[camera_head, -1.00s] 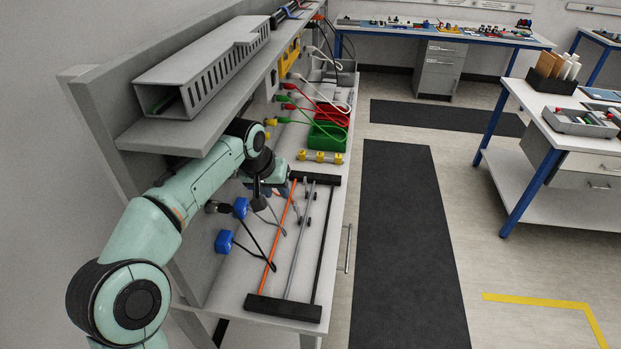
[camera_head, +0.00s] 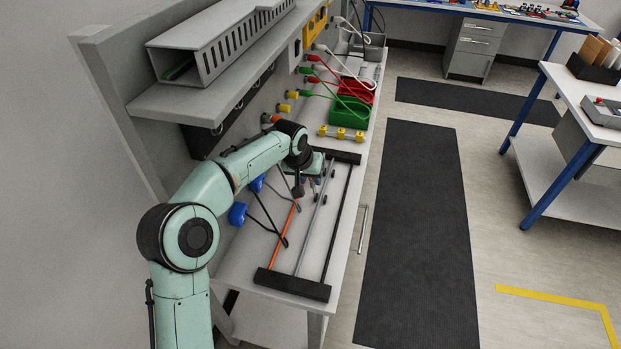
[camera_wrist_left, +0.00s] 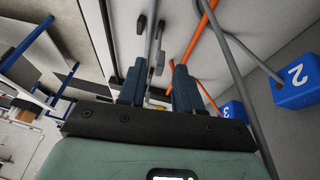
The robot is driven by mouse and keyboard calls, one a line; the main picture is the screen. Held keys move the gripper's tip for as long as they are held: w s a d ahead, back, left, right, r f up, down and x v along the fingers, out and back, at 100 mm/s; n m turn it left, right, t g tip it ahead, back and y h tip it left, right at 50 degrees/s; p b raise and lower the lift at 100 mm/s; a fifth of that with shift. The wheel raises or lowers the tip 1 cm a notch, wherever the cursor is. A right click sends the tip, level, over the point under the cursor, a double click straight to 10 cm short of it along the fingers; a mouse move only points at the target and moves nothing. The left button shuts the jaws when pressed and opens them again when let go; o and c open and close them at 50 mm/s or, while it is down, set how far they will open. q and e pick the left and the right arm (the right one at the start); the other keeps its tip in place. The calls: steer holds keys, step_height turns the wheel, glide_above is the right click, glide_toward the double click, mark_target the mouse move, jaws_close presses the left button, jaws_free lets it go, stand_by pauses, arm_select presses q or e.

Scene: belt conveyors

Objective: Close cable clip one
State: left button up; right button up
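A rack of three cables, orange (camera_head: 284,235), grey (camera_head: 311,230) and black (camera_head: 338,225), runs between two black end bars on the bench. Small dark clip pieces (camera_head: 325,199) sit along the grey cable. My left gripper (camera_head: 312,188) is over the far part of the rack, near the orange and grey cables. In the left wrist view, its two blue fingers (camera_wrist_left: 160,66) are apart. A dark clip piece (camera_wrist_left: 160,61) shows between and beyond the fingertips, apparently not gripped. I cannot read a number on it or tell whether it is closed. My right gripper is out of view.
Blue numbered blocks (camera_head: 237,214) with dark leads stand left of the rack; one marked 2 (camera_wrist_left: 297,86) shows in the wrist view. A grey shelf (camera_head: 215,100) overhangs the back. Yellow clips (camera_head: 341,133) and a green bin (camera_head: 350,112) lie beyond.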

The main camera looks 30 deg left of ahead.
arm_select(q)
steer(key=shift+w+f, duration=0.25)
steer(key=shift+f, duration=0.25)
jaws_close()
steer(key=shift+d, duration=0.1)
